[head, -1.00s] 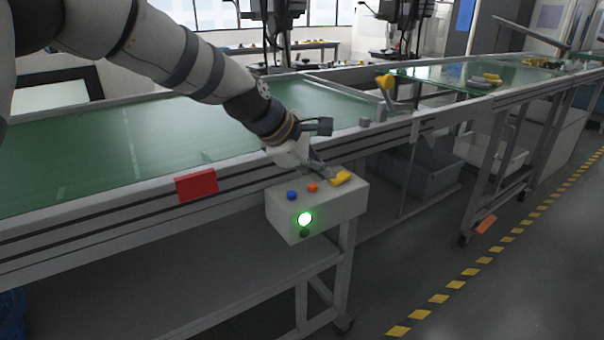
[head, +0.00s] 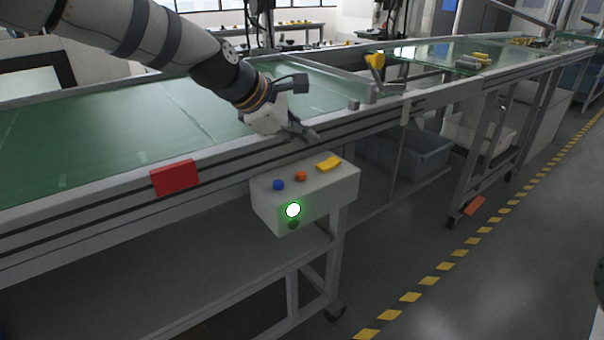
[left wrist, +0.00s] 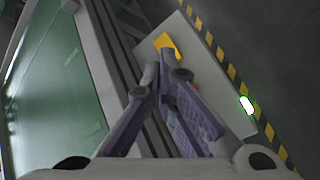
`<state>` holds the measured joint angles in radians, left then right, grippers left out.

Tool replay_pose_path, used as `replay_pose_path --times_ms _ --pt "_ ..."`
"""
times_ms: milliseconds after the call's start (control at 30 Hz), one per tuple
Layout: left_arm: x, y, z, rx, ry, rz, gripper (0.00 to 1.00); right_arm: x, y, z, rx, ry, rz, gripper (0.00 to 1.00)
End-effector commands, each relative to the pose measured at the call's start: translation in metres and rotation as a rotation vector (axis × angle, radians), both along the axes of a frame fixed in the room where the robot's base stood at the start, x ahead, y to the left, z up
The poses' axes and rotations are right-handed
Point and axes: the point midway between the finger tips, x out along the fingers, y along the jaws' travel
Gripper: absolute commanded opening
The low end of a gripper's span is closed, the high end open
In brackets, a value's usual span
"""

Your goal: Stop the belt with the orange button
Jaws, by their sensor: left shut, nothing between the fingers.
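The orange button (head: 301,176) is on top of the pale control box (head: 325,194), between a blue button (head: 279,185) and a yellow piece (head: 329,163). A green lamp (head: 293,210) glows on the box's front, above a dark round part (head: 294,225). My left gripper (head: 310,137) is shut and empty, above and behind the box by the belt's side rail, apart from the button.
The green belt (head: 100,145) lies behind the box, with a red plate (head: 175,177) on its side rail (head: 225,172). A yellow-topped part (head: 375,62) stands farther along. Grey bins (head: 425,155) are under the line. The floor at right is open, with a yellow-black stripe.

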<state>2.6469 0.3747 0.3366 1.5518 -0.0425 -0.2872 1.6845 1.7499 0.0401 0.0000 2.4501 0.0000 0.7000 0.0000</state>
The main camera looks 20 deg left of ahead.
Motion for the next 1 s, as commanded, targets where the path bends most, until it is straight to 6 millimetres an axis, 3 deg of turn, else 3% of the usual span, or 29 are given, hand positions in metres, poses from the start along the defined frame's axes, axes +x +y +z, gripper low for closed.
replay_pose_path --times_ms 33,100,333,1000 --pt "0.000 0.000 -0.017 -0.001 0.013 -0.001 0.00 -0.006 0.000 -0.006 0.000 0.023 0.000 0.40" --pt "0.000 0.000 -0.027 0.000 0.012 -0.001 0.00 -0.010 0.000 -0.010 0.000 0.036 0.000 0.40" --pt "0.000 0.000 -0.044 -0.001 0.004 -0.001 0.00 -0.011 0.000 -0.010 0.000 0.038 0.000 0.40" --pt "0.000 0.000 -0.048 -0.001 0.002 0.000 0.00 -0.011 0.000 -0.011 0.000 0.039 0.000 0.40"
